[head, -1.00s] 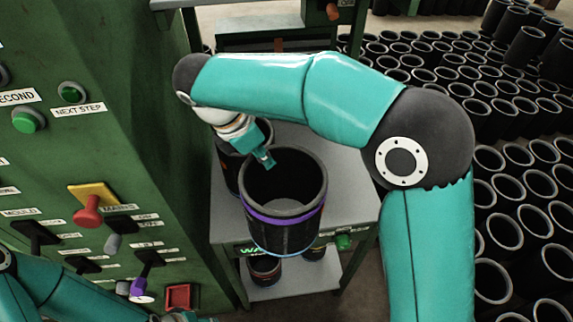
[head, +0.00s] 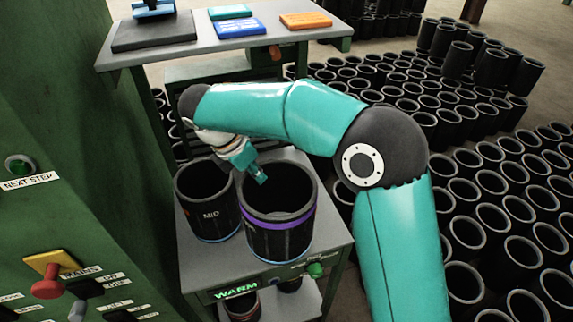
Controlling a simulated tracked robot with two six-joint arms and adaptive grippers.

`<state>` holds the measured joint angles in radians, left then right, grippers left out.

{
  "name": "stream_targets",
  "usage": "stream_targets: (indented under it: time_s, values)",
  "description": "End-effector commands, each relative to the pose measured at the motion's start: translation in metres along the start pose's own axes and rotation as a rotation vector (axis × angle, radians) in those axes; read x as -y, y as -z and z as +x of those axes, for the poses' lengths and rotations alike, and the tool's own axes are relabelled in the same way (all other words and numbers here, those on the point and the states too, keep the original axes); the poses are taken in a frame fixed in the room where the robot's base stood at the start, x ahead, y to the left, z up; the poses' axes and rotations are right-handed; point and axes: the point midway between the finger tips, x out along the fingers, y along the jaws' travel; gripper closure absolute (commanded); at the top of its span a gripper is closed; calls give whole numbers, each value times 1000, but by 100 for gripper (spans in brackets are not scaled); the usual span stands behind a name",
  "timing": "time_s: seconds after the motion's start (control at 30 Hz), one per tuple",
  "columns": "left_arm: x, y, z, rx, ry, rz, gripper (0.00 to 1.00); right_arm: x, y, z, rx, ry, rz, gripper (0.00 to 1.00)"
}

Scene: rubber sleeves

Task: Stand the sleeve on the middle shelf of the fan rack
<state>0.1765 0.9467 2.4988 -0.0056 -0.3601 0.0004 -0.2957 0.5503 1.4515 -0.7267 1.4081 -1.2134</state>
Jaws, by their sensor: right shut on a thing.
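The black sleeve with a purple band (head: 282,222) is upright over the grey middle shelf (head: 328,236) of the fan rack. My right gripper (head: 260,178) is shut on its rim at the far left side. Its base looks at or just above the shelf; I cannot tell if it touches. Another black sleeve marked MID (head: 209,214) stands on the same shelf, close on the left. The purple-banded sleeve partly covers its right side. My left gripper is out of view.
A green panel with switches (head: 47,289) is close on the left. A higher grey shelf (head: 187,49) holds coloured cards and a dark block. A sleeve (head: 243,304) stands on the lower shelf below the WARM display (head: 236,291). Many sleeves fill the floor at right.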

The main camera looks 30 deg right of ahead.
Motion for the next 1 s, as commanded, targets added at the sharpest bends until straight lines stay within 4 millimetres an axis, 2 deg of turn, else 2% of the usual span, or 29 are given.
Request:
stream_targets:
  time_s: [0.03,0.2,0.53,0.7,1.0]
  values:
    - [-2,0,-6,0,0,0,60,-2,-15,2,0,2,6,100]
    - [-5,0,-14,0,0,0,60,-11,-49,16,2,2,4,100]
    - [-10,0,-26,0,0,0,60,-21,-94,35,1,2,3,100]
    - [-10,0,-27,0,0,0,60,-22,-84,54,2,2,-1,100]
    - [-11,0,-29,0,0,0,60,-22,-76,72,1,2,0,100]
